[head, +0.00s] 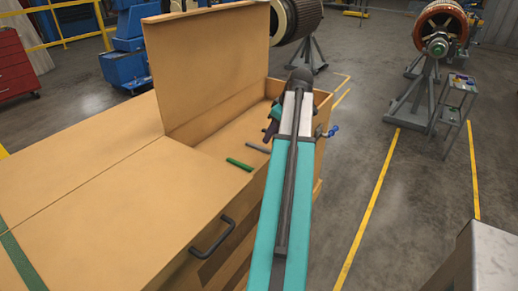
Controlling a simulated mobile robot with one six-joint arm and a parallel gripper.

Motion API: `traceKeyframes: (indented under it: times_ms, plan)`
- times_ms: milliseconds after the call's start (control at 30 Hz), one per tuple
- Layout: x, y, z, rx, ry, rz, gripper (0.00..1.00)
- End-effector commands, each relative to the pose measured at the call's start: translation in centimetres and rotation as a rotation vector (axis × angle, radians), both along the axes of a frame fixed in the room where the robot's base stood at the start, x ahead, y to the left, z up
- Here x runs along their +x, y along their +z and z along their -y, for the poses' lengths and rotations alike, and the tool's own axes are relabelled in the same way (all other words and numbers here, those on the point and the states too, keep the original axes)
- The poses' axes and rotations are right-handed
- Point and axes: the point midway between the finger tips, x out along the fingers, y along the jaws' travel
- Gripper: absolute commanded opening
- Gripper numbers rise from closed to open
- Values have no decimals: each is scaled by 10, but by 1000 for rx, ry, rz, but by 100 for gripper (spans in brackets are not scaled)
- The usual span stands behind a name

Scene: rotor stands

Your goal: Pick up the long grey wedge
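A long grey wedge (258,148) lies in the open compartment of the wooden chest (215,138). It shows as a thin grey bar just left of my arm, and its right end may be covered by the arm. My gripper (268,132) is a small dark shape at the end of the arm, above the compartment and a little beyond the wedge in the picture. The arm link hides much of it, so its opening and any contact do not show.
A green bar (240,164) lies left of the wedge by the compartment's near edge. The raised lid (208,66) stands at the compartment's left and back. A blue-handled clamp or vise (328,131) is at the right side. A rotor stand (428,95) stands farther right.

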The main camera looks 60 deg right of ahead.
Motion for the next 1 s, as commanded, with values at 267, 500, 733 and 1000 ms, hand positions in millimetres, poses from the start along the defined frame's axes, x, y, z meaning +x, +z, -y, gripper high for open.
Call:
traceKeyframes:
  times_ms: [267,500,733,1000]
  plan:
    - [6,-15,0,0,0,0,38]
    - [6,-16,0,-1,-1,0,38]
    - [7,-19,0,1,-1,-1,38]
    - [15,-37,2,3,-1,-2,38]
